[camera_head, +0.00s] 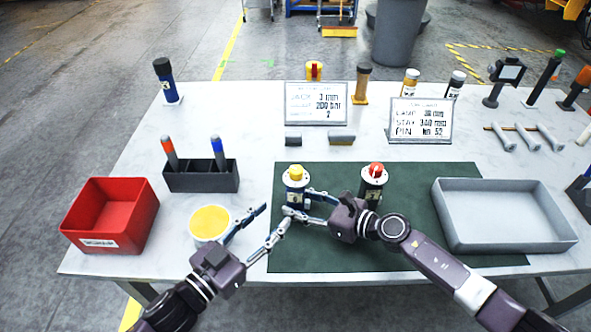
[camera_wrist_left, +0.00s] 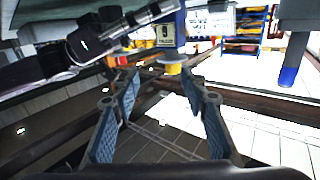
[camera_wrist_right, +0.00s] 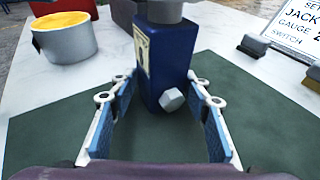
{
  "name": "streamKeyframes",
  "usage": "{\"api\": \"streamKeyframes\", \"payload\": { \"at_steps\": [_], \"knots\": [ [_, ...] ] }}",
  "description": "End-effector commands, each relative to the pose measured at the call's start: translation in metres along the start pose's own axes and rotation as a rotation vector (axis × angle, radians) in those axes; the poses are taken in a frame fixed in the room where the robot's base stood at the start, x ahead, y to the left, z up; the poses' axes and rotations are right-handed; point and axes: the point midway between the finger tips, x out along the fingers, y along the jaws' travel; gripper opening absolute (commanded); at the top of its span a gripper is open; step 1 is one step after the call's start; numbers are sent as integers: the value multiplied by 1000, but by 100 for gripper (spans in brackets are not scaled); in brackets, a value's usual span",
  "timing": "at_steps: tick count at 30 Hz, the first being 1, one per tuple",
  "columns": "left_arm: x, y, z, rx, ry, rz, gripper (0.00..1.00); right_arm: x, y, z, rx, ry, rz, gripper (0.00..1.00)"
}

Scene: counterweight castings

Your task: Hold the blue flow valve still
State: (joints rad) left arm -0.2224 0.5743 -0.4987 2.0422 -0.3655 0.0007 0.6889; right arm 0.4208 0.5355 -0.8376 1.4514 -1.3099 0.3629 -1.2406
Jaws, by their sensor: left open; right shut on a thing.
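The blue flow valve (camera_head: 294,195) stands upright on the left part of the dark green mat (camera_head: 330,248), with a yellow knob on top. My right gripper (camera_head: 298,203) is around its body. In the right wrist view the blue body (camera_wrist_right: 180,62), with a pale label and a grey hex nut, is between the two pads, which are shut on it. My left gripper (camera_head: 275,217) is open and empty, left of the valve and near the mat's left edge. The valve's yellow knob (camera_wrist_left: 173,68) shows beyond its fingertips in the left wrist view, which looks upside down.
A dark valve with a red knob (camera_head: 372,183) stands right of my right gripper. A pot with a yellow top (camera_head: 211,223) is beside my left gripper. A red bin (camera_head: 110,212), a black pen holder (camera_head: 200,182) and a grey tray (camera_head: 505,240) stand around the mat.

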Motion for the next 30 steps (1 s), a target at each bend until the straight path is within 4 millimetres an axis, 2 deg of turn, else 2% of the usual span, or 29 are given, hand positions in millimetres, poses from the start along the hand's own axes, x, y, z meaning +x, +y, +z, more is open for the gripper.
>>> {"api": "streamKeyframes", "payload": {
  "at_steps": [1,3,7,11,24,30],
  "knots": [
    [5,-10,-11,-12,12,-9,40,0,1,0,0,-1,1,0],
    [8,-18,-20,-30,20,-17,40,1,1,0,0,-1,2,0],
    [14,-24,-28,-46,27,-23,40,1,2,0,0,-1,3,0],
    [26,-26,-29,-48,29,-25,40,1,2,0,0,-1,4,0],
    [102,-27,-30,-44,28,-24,40,1,3,0,1,0,6,0],
    [125,-28,-30,-45,27,-25,40,1,3,0,2,0,6,0]
  ]
}}
